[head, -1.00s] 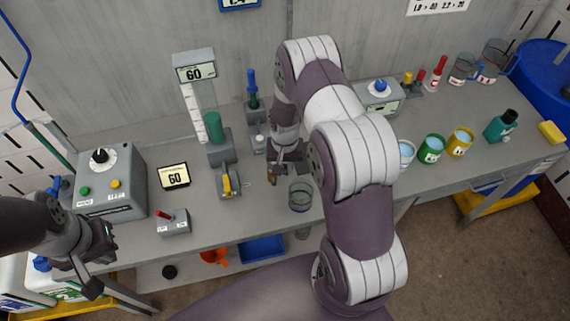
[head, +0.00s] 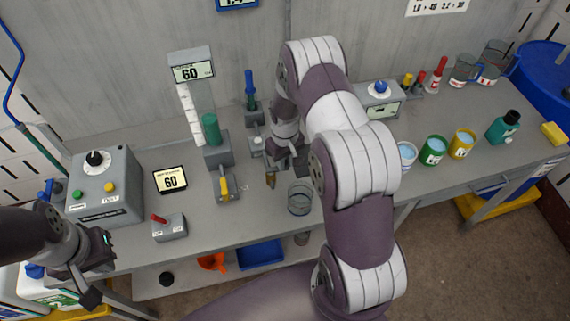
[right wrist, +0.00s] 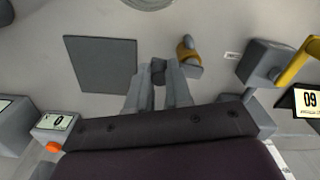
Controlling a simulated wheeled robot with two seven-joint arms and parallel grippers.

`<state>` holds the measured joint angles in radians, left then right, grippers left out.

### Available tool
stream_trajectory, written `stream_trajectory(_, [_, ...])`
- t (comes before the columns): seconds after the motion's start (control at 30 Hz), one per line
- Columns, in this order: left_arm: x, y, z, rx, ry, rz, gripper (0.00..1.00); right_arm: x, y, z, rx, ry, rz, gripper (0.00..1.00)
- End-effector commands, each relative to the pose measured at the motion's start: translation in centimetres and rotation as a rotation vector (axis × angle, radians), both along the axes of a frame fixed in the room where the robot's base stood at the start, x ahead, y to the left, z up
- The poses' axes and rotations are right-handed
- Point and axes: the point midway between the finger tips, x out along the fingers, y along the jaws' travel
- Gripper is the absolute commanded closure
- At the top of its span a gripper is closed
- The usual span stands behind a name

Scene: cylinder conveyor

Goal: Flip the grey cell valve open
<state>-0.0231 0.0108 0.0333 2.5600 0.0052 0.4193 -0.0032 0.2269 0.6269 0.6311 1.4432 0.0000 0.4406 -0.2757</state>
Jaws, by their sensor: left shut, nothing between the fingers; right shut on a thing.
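A yellow lever (head: 224,187) stands on a grey block (head: 229,194) below the green cylinder; it also shows at the right of the right wrist view (right wrist: 296,62). A small brass-yellow piece (head: 270,180) stands on the table near my right gripper (head: 283,172), and in the right wrist view (right wrist: 188,52) it is just beside the fingertips. I cannot tell which part is the grey cell valve. My right gripper (right wrist: 158,75) is shut on a small dark grey piece (right wrist: 158,68). My left gripper (head: 98,272) is shut and empty at the table's front left.
A clear beaker (head: 300,199) stands right of the brass piece. A control box (head: 106,187), a 60 display (head: 171,179) and a red-lever switch box (head: 170,228) are on the left. Cups and bottles stand on the right. A dark square plate (right wrist: 101,62) lies near my right fingertips.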

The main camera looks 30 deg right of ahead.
Motion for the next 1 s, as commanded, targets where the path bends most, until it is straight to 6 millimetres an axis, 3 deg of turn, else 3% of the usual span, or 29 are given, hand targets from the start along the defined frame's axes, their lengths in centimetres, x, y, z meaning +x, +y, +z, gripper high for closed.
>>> stream_trajectory(0.3, [0.00,0.00,-0.55,0.000,0.000,0.000,1.00,0.53,-0.16,0.02,-0.001,-0.002,0.106,1.00])
stream_trajectory(0.8, [0.00,0.00,-0.58,0.000,0.000,0.000,1.00,0.63,-0.19,0.10,-0.001,-0.003,0.124,1.00])
stream_trajectory(0.83, [0.00,0.00,-0.58,0.000,0.000,0.000,1.00,0.64,-0.19,0.11,-0.001,-0.003,0.124,0.74])
stream_trajectory(0.9, [0.00,0.00,-0.58,0.000,0.000,0.000,1.00,0.63,-0.18,0.10,-0.001,-0.003,0.124,0.55])
stream_trajectory(1.0, [0.00,0.00,-0.58,0.000,0.000,0.000,1.00,0.59,-0.17,0.07,-0.001,-0.002,0.124,0.55])
